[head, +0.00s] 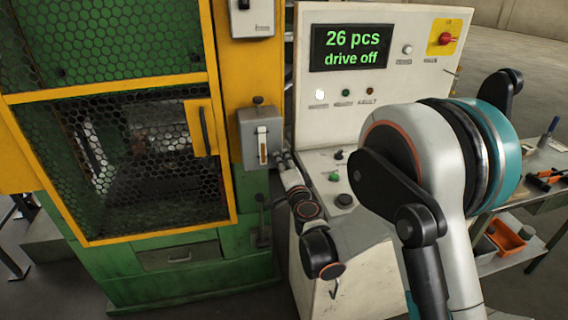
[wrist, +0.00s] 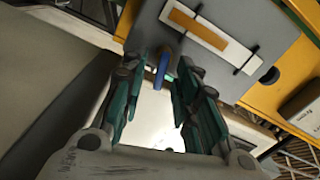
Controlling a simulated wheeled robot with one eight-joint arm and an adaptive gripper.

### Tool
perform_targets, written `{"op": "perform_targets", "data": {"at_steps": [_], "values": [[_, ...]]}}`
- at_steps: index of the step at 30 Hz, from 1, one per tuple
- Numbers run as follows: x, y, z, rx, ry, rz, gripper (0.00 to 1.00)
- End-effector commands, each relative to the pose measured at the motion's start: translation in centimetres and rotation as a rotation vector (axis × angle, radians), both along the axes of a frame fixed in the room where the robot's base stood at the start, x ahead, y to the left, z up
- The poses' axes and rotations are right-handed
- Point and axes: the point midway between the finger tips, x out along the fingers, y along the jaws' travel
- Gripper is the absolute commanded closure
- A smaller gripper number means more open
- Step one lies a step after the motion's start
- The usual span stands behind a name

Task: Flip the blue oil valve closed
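The blue oil valve (wrist: 163,66) shows in the wrist view as a small blue lever below the edge of a grey box (wrist: 225,75). The box also shows in the head view (head: 247,128), on the yellow post of the machine. My gripper (wrist: 160,78) is open, with teal-lined fingers on the left and right of the blue lever in the picture. I cannot tell whether either finger touches it. In the head view my gripper (head: 281,160) is small and dark, just right of the grey box's lower part. The blue valve cannot be made out there.
The white control console (head: 335,85) with a "26 pcs, drive off" display stands close on the right. A green machine with a yellow-framed mesh door (head: 150,150) is on the left. A dark lever (head: 263,215) sits below the grey box. A tool table is far right.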

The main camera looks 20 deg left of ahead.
Motion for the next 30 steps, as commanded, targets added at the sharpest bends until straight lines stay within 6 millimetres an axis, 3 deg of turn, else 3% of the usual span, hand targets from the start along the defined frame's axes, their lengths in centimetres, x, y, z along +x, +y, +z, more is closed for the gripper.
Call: {"op": "perform_targets", "data": {"at_steps": [1, 4, 5, 13, 22, 30], "values": [[-0.01, -0.01, 0.00, 0.000, 0.000, 0.000, 0.76], [-0.02, -0.01, 0.00, 0.000, 0.000, 0.000, 0.99], [-0.02, 0.00, 0.00, 0.000, 0.000, 0.000, 1.00], [-0.03, -0.02, -0.12, 0.021, 0.013, 0.000, 1.00], [0.02, -0.05, -0.59, 0.224, 0.140, -0.001, 1.00], [0.00, -0.05, -0.52, 0.244, 0.152, -0.001, 1.00]]}}
